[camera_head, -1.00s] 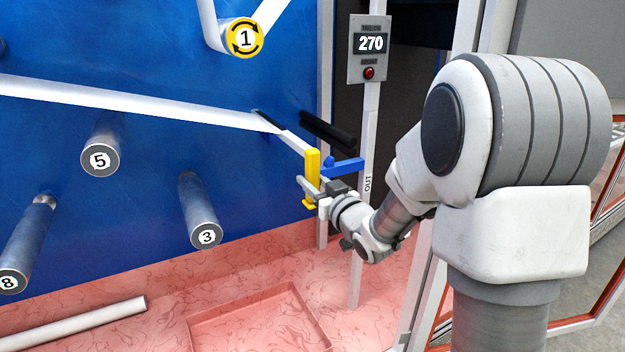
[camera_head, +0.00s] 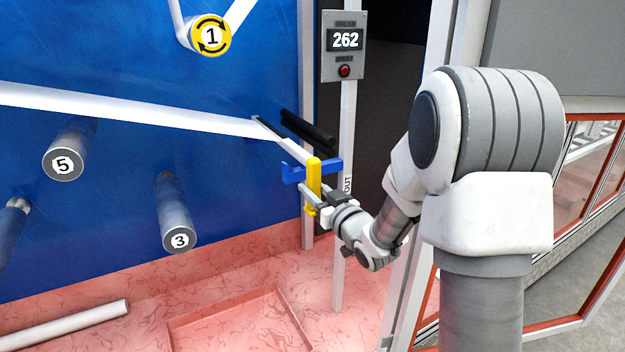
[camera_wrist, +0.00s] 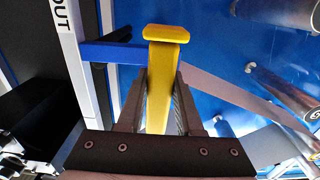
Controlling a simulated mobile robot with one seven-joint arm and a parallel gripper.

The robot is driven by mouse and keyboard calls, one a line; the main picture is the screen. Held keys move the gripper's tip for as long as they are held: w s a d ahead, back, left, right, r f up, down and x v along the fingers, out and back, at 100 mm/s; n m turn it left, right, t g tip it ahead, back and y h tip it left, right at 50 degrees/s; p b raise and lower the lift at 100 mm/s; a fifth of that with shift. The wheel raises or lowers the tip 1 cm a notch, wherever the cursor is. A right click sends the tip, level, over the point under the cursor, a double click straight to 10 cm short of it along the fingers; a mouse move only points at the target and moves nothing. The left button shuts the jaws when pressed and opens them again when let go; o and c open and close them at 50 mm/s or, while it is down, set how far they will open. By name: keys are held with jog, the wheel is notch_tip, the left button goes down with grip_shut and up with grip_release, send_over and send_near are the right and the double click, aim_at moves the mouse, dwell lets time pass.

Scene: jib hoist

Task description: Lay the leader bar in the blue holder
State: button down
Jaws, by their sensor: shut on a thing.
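The leader bar (camera_head: 314,176) shows as an upright yellow piece at the end of a white web strip. My gripper (camera_head: 317,200) is shut on its lower part. In the wrist view the yellow bar (camera_wrist: 162,62) stands between the two fingers (camera_wrist: 162,100). The blue holder (camera_head: 293,173) is a bracket with raised ends beside the OUT post. In the head view the yellow bar crosses in front of it. In the wrist view a blue arm of the holder (camera_wrist: 108,52) runs up to the bar's left side; I cannot tell whether they touch.
The white web (camera_head: 130,112) runs across the blue wall. Rollers 5 (camera_head: 65,155) and 3 (camera_head: 176,220) stick out. A black rod (camera_head: 307,130) lies above the holder. A panel reading 262 (camera_head: 344,45) tops the post. A pink tray floor (camera_head: 240,315) lies below.

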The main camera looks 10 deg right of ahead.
jog(key=shift+f, duration=0.95)
jog(key=shift+f, duration=0.9)
grip_release()
jog(key=shift+f, duration=0.1)
